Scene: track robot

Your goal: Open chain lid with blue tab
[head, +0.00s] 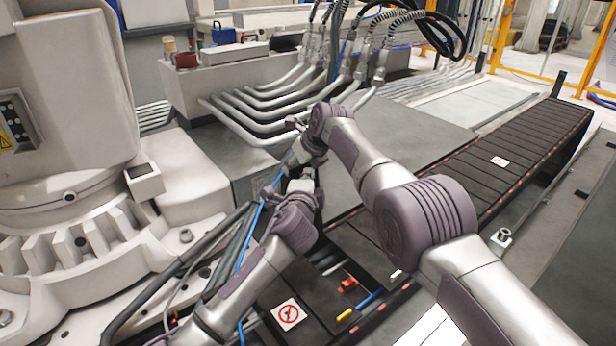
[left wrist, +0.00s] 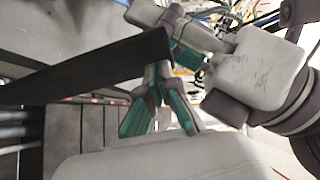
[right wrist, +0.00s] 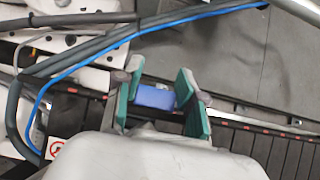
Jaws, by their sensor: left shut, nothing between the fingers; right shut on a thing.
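The cable chain (head: 530,145) is a dark, segmented track crossing the head view, with a stretch near the front standing uncovered. The blue tab (right wrist: 155,97) shows between the teal fingers of my right gripper (right wrist: 160,90), which is shut on it. In the left wrist view a dark flat bar (left wrist: 95,70), perhaps the lid seen edge-on, runs up to the right gripper (left wrist: 188,52). My left gripper (left wrist: 158,95) is shut and empty, close under that bar; I cannot tell whether it touches. In the head view the left gripper (head: 302,180) is just below the right gripper (head: 308,152).
Orange (head: 348,284), yellow (head: 344,315) and blue pieces lie in the uncovered stretch. A chain cover with a prohibition sign (head: 288,314) is at the front. Blue and grey cables (right wrist: 110,42) pass beside the right gripper. A large white machine base (head: 80,200) stands left.

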